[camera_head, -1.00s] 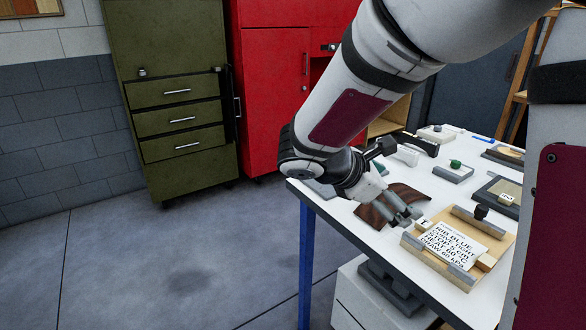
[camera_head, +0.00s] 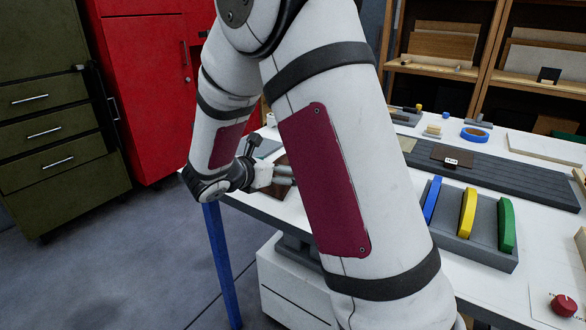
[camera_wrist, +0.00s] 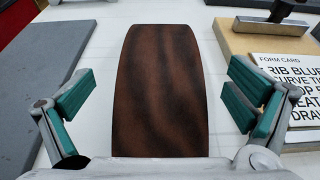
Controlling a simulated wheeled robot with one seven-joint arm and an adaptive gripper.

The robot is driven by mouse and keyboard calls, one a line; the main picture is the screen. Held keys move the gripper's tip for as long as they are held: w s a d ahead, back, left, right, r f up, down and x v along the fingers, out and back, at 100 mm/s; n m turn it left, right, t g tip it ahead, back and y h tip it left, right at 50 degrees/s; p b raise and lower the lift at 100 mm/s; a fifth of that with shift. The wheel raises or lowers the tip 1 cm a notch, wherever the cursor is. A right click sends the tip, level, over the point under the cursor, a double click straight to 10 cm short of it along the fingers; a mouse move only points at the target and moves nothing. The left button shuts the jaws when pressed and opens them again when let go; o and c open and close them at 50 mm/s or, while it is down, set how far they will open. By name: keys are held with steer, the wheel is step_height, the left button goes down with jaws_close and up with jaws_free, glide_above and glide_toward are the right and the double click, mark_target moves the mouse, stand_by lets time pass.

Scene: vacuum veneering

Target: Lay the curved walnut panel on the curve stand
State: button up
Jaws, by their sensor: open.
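The curved walnut panel (camera_wrist: 160,90) is dark brown with wavy grain and lies on the white table in the wrist view. My gripper (camera_wrist: 158,103) is open, with one teal-padded finger on each side of the panel and visible gaps to both edges. In the head view my gripper (camera_head: 280,175) is low over the table's left end, and my arm hides most of the panel. I cannot tell for sure which thing is the curve stand. A grey rack (camera_head: 485,252) holds upright curved blue, yellow and green ribs.
A form card (camera_wrist: 288,68) lies on a wooden board (camera_wrist: 236,48) right of the panel. A grey slab (camera_wrist: 40,75) is at its left. A long dark slatted bed (camera_head: 500,175) with a labelled brown piece (camera_head: 450,157) is behind the rack. A red knob (camera_head: 564,305) is front right.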

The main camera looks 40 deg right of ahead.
steer(key=shift+x, duration=2.65)
steer(key=shift+r, duration=0.1)
steer(key=c, duration=1.3)
